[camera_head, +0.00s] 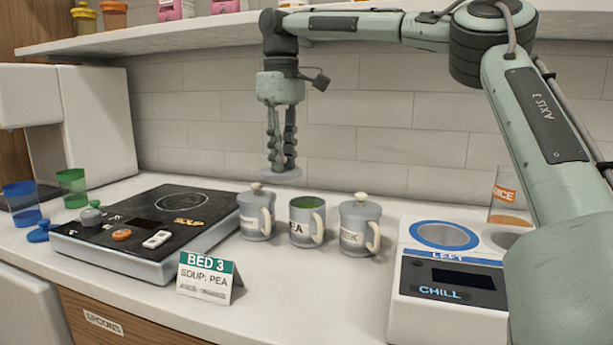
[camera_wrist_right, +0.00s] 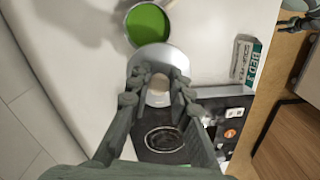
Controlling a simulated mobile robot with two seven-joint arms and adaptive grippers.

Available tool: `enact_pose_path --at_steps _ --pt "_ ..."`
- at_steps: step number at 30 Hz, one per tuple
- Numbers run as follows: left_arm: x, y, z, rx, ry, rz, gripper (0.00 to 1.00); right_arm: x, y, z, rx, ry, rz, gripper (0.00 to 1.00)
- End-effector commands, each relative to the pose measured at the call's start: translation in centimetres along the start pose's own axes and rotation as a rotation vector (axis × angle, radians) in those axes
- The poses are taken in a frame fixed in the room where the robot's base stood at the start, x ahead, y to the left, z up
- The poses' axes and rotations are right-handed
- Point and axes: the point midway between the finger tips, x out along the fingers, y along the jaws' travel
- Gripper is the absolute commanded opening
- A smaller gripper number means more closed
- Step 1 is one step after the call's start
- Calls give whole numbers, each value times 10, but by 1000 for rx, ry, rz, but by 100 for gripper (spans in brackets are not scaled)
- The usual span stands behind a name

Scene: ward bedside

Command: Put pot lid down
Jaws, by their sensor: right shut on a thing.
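My right gripper (camera_head: 281,158) is shut on a grey pot lid (camera_head: 279,176), held above and behind the mugs, clear of the counter. In the wrist view the lid (camera_wrist_right: 152,62) and its pale knob (camera_wrist_right: 158,86) show between the fingers. An open mug of green soup (camera_head: 306,224), its label partly reading "EA", stands between a lidded mug on the left (camera_head: 256,218) and another lidded mug on the right (camera_head: 359,228). The green soup (camera_wrist_right: 147,24) lies beyond the held lid in the wrist view. A grey-green jointed part at that view's upper right corner may be my left gripper.
A black hotplate (camera_head: 150,222) with small items on it lies left of the mugs. A "BED 3 SOUP: PEA" card (camera_head: 208,279) stands in front. A white chill unit (camera_head: 447,298) is at right. Blue (camera_head: 22,203) and green (camera_head: 73,187) cups stand far left. A shelf (camera_head: 170,33) runs above.

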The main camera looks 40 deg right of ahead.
Motion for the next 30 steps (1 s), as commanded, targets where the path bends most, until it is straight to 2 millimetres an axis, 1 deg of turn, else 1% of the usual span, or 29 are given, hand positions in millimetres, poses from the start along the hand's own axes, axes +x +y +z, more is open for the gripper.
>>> enact_pose_path --at_steps 1,3,7,12,17,20,23,26,27,29,30 --pt "1 0 2 0 -3 0 40 -8 -6 -11 1 1 3 0" --pt "1 1 4 1 -5 1 40 -16 -15 -23 1 1 3 0" --pt "1 1 5 1 -6 1 40 -29 -27 -42 -1 2 1 0" --pt "1 1 4 1 -6 1 40 -39 -34 -54 0 4 0 0" --pt "1 0 2 1 -3 0 40 -42 -39 -56 -12 5 0 0" --pt "1 0 0 0 0 0 40 -44 -50 -52 -63 12 6 0" --pt "0 -1 -4 0 5 -1 40 -45 -72 -43 -163 22 14 0" --pt "0 -2 -7 -1 8 -2 40 -42 -102 -26 -298 30 20 0" --pt "0 -2 -8 -1 9 -2 40 -40 -115 -17 -356 32 23 0" --pt "0 -2 -8 -1 8 -2 40 -34 -135 -1 -440 33 23 0" --pt "0 -2 -7 -1 8 -2 40 -30 -147 10 -495 34 24 0"
